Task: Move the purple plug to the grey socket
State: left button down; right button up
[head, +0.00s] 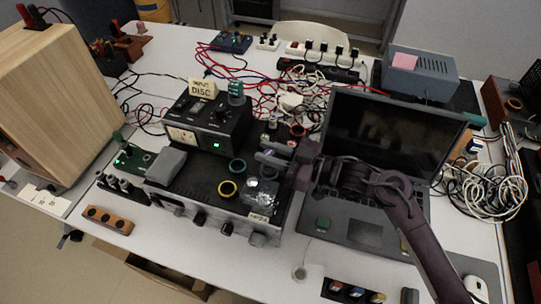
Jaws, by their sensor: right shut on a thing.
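My right gripper (272,156) reaches in from the right over the black amplifier, its fingers shut on a small piece. The piece is mostly hidden between the fingers; a purplish bit shows there, so I take it for the purple plug (268,152). It is held above the back right of the amplifier top, near the red ring. A small pale grey ring (300,273), which may be the grey socket, lies on the white table near the front edge, well below the gripper in the picture. My left gripper is out of view.
An open laptop (390,135) stands right, under my right arm. Tangled cables (280,95) lie behind. A wooden speaker (45,90) stands left. Bare table shows front centre.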

jog(key=shift+f, duration=0.85)
jog(key=shift+f, duration=0.45)
jog(key=o, duration=0.9)
jog(key=shift+o, duration=0.2)
jog(key=shift+r, duration=0.1)
